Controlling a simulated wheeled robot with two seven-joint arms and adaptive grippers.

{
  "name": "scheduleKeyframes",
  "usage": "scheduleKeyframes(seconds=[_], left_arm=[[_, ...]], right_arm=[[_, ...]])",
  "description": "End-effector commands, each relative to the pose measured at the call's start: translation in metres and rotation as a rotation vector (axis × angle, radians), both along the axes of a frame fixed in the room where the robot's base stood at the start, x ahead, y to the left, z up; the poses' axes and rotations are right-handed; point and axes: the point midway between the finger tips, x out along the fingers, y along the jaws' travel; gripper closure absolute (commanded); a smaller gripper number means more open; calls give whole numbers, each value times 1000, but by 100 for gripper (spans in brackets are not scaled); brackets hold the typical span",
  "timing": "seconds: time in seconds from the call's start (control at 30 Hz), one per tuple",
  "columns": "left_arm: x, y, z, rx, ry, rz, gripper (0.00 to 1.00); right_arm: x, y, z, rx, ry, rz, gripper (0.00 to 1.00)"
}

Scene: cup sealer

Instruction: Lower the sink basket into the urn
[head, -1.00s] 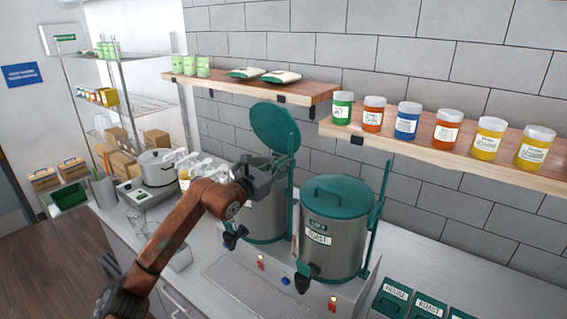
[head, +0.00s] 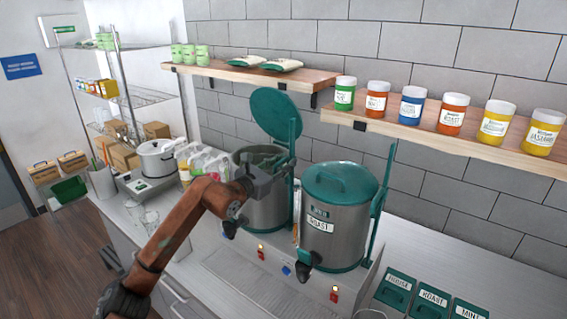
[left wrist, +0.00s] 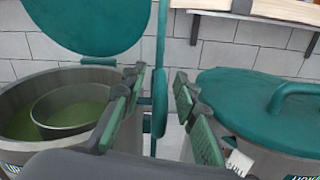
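The open urn (head: 262,212) is grey metal, left of the closed urn, with its green lid (head: 277,115) raised. In the left wrist view the open urn's rim (left wrist: 22,88) is at left. A smaller grey round basket (left wrist: 75,92) sits inside it, green inside, partly hidden by my gripper. My left gripper (head: 268,174) is at the right front of the urn's mouth in the head view. My right gripper is not in view.
The closed urn (head: 333,235) with green lid stands close on the right. Wooden shelves with jars (head: 411,107) and bags (head: 282,64) run above. A pot (head: 156,158) and white bottles (head: 206,163) stand at left. Lidded green-topped containers (head: 430,301) are at lower right.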

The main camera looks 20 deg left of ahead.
Motion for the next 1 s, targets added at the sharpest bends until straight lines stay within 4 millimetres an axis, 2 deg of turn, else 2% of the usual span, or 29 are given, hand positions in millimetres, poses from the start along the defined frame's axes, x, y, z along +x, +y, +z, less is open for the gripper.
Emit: scheduleKeyframes(seconds=[0.27, 0.7, 0.83, 1.0], left_arm=[[-9, 5, 0, 0, -2, 1, 73], [-89, 32, -1, 4, 0, 1, 73], [-104, 38, -1, 0, 1, 1, 73], [-112, 41, 0, 1, -1, 1, 73]], right_arm=[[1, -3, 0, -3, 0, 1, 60], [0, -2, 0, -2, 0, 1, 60], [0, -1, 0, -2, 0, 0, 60], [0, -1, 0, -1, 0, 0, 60]])
